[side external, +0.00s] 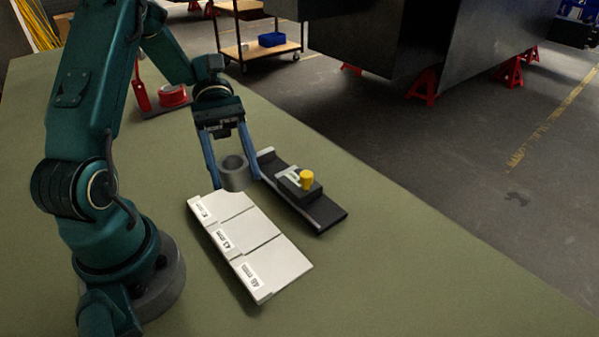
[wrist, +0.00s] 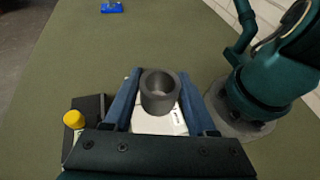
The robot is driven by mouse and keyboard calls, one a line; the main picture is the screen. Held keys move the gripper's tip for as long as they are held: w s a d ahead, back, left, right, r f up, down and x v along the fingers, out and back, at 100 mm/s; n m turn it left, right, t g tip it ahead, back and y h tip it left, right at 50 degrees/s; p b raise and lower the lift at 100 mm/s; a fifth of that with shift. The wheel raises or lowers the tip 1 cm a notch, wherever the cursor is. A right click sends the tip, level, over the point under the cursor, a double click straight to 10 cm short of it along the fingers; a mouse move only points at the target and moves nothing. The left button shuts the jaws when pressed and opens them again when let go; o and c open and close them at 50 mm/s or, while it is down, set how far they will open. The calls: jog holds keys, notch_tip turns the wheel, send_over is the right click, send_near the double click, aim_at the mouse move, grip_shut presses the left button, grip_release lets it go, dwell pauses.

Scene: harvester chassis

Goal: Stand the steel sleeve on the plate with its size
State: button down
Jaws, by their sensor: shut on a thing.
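The grey steel sleeve (side external: 234,174) is a short hollow cylinder, held upright between the blue fingers of my gripper (side external: 232,172). In the wrist view the sleeve (wrist: 158,92) sits between the fingertips of my gripper (wrist: 157,92), its open bore showing. My gripper is shut on it. The white plates (side external: 246,240) lie in a row on the bench, with labels on their left side; one reads about 43 mm, the others are hard to read. The sleeve is by the far end of the row, seemingly above the bench; the exact gap cannot be told. In the wrist view it hides part of a white plate (wrist: 176,122).
A black gauge-like fixture (side external: 318,208) with a yellow knob (side external: 306,179) lies close to the right of the plates. A red tape roll (side external: 172,95) on a holder stands farther back. The green bench (side external: 400,270) is clear at the front right.

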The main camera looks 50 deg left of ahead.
send_over(279, 262)
notch_tip(279, 262, down, 6)
jog(key=shift+r, duration=0.1)
jog(key=shift+f, duration=2.05)
jog(key=shift+f, duration=0.1)
jog(key=shift+c, duration=1)
grip_release()
